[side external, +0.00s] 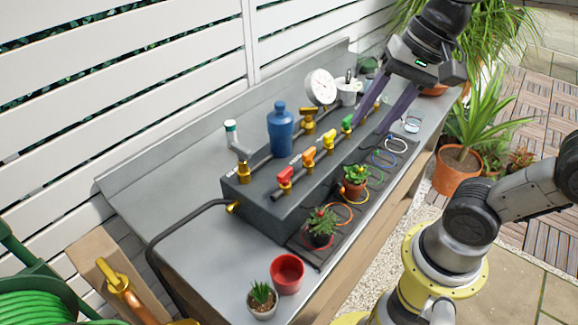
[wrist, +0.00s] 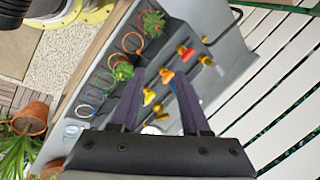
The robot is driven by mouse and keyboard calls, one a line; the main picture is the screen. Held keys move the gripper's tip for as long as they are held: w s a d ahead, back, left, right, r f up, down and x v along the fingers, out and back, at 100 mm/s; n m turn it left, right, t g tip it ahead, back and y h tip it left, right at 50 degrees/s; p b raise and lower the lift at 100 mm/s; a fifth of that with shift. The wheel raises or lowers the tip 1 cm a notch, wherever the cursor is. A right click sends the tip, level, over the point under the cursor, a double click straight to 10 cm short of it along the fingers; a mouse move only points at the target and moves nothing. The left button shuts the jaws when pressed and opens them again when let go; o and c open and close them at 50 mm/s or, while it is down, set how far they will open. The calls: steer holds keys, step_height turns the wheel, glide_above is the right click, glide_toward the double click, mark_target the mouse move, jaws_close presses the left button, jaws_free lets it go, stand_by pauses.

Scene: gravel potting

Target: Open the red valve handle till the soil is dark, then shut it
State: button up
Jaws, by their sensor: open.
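The red valve handle (side external: 285,174) sits on a brass valve at the near end of a row on a dark grey manifold box (side external: 262,212). It also shows in the wrist view (wrist: 185,53). Orange (side external: 309,157), yellow (side external: 329,138) and green (side external: 347,122) handles follow it. My gripper (side external: 369,130) is open and empty, above the far end of the row near the green handle, away from the red one. A spiky plant in a dark pot (side external: 320,238) and a succulent in a terracotta pot (side external: 355,190) stand before the box. Their soil colour is too small to tell.
A red pot (side external: 287,273) and a small potted aloe (side external: 261,298) stand at the bench's near end.

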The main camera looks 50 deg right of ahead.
steer(key=w+a+r+m+g+y, duration=0.1)
steer(key=w+m+g+y, duration=0.1)
steer(key=w+m, duration=0.5)
steer(key=g, duration=0.2)
glide_toward(285, 171)
steer(key=x, duration=0.8)
steer(key=shift+a+f, duration=0.1)
steer(key=shift+f, duration=0.15)
jaws_close()
